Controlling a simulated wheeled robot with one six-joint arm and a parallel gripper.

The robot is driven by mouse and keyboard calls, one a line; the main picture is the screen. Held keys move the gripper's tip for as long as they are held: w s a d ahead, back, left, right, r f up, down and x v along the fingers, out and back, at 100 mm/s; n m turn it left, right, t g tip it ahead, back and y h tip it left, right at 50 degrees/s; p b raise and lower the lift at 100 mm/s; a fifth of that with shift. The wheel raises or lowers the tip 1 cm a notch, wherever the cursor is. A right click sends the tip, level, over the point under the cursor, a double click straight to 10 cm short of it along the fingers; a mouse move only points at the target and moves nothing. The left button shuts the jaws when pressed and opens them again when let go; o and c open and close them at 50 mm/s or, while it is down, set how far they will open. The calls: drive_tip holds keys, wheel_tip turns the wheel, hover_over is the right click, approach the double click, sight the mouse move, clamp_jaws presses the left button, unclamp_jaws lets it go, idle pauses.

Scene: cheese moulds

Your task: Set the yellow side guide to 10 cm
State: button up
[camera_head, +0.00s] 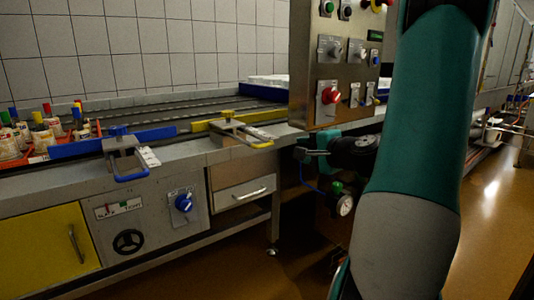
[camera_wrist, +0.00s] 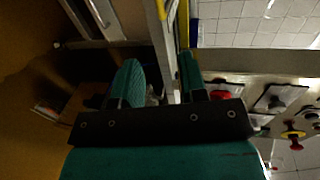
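The yellow side guide (camera_head: 238,120) lies along the conveyor's front edge in the head view, on a metal bracket with a yellow handle (camera_head: 262,145). In the wrist view, the yellow guide (camera_wrist: 183,28) shows as a strip beyond the fingers, with part of the yellow handle (camera_wrist: 164,9) beside it. My gripper (camera_head: 300,155) is to the right of the handle, apart from it, below the control panel. In the wrist view, my gripper (camera_wrist: 160,62) has its two teal fingers spread with nothing held between them. The guide's scale is too small to read.
A blue side guide (camera_head: 112,142) with its own bracket and handle is to the left. A steel control panel (camera_head: 330,65) with knobs hangs above my gripper. A pressure gauge (camera_head: 345,205) is below it.

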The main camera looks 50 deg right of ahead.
sight(268, 145)
drive_tip(key=p+x, duration=0.6)
drive_tip(key=x, duration=1.1)
drive_tip(key=shift+w+a+f+p, duration=0.1)
drive_tip(key=shift+a+p, duration=0.05)
drive_tip(key=shift+p, duration=0.2)
drive_tip(key=shift+c, duration=0.5)
clamp_jaws()
